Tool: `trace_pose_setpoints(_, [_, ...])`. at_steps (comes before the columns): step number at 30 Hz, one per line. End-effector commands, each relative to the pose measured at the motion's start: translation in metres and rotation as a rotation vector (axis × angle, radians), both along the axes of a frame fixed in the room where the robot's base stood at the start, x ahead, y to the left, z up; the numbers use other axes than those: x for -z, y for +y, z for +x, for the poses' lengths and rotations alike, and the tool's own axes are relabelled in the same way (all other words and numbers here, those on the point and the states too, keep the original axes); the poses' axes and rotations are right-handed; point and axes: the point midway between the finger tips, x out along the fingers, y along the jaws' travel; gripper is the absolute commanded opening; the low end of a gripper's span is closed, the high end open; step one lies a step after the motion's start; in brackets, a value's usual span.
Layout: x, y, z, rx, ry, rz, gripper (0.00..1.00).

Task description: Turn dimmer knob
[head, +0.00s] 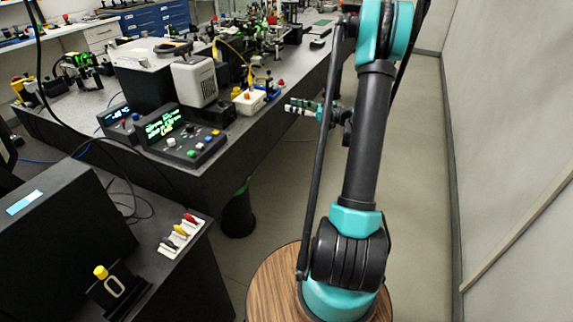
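No knob carries a readable label, so I cannot tell which one is the dimmer knob. A dark control console (212,147) with a green-lit screen stands near the bench edge, with a pale round knob (171,142) and small coloured buttons on its sloped face. A yellow knob (101,271) tops a small black unit with a pale oval ring at the lower left. My gripper (290,107) hangs in the air to the right of the bench, pointing left, apart from the console and all knobs. Its fingers look empty; their spacing is too small to judge.
A small white box (249,102) with coloured knobs sits at the bench edge, behind the console. A second display unit (117,118) stands to the console's left. Coloured switches (181,231) line a white strip at lower left. The floor aisle (408,190) is clear beside the right wall.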

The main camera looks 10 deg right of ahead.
Motion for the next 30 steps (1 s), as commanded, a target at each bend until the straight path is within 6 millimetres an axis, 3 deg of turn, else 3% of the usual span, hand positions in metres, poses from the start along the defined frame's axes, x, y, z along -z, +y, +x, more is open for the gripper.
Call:
trace_pose_setpoints(12, [0.000, -0.063, -0.044, 0.003, 0.001, 0.000, 0.34])
trace_pose_setpoints(18, [0.002, -0.025, -0.055, -0.015, 0.167, -0.029, 0.34])
trace_pose_setpoints(30, [0.015, 0.029, -0.089, 0.008, 0.475, -0.104, 0.34])
